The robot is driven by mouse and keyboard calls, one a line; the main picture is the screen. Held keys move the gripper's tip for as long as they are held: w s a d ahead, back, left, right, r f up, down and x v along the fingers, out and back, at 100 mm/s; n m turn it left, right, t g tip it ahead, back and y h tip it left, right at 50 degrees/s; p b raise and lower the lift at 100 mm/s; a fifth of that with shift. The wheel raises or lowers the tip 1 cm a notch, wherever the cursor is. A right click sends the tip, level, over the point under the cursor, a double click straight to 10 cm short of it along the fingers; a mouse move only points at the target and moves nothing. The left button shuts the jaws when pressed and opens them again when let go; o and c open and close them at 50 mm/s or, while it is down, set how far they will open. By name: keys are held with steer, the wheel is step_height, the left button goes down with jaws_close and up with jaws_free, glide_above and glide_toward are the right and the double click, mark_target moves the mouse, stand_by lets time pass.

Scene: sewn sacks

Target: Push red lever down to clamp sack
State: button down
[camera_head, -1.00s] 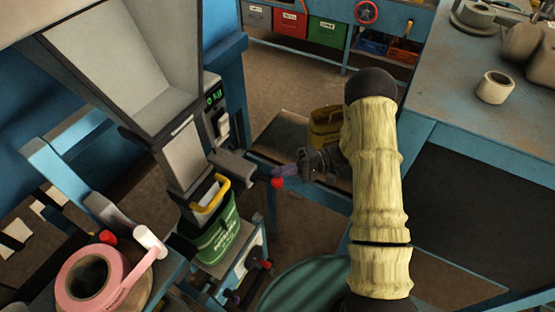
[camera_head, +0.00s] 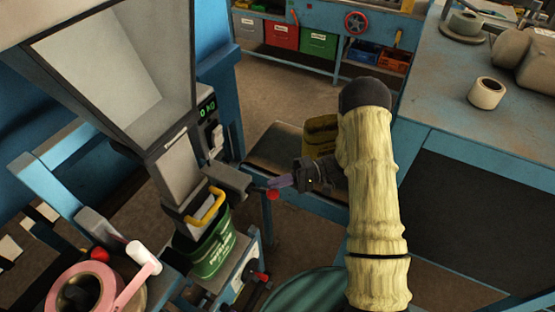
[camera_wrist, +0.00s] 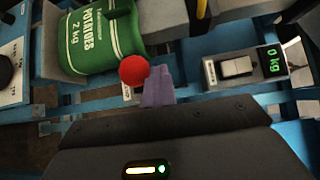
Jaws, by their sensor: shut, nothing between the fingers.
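The red ball knob of the lever (camera_head: 273,194) is beside the grey block under the hopper spout. It also shows in the wrist view (camera_wrist: 133,70). My gripper (camera_head: 284,183) is shut and empty, with its purple fingertips at the knob, slightly to its upper right. In the wrist view the fingertips (camera_wrist: 158,88) are just right of the knob; whether they touch it I cannot tell. The green potato sack (camera_head: 212,256) hangs upright at the spout, near a yellow handle (camera_head: 207,207). Its label reads 2 kg in the wrist view (camera_wrist: 105,38).
The hopper (camera_head: 115,70) rises at the left. The scale display (camera_wrist: 273,60) reads 0 kg. A pink tape roll (camera_head: 80,290) is at lower left. A yellow sack (camera_head: 320,135) stands behind my gripper. A blue workbench (camera_head: 470,110) fills the right.

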step_height(320, 180, up, 10)
steer(key=b, duration=0.3)
steer(key=shift+s+d, duration=0.35)
steer(key=shift+s, duration=0.1)
steer(key=shift+r, duration=0.1)
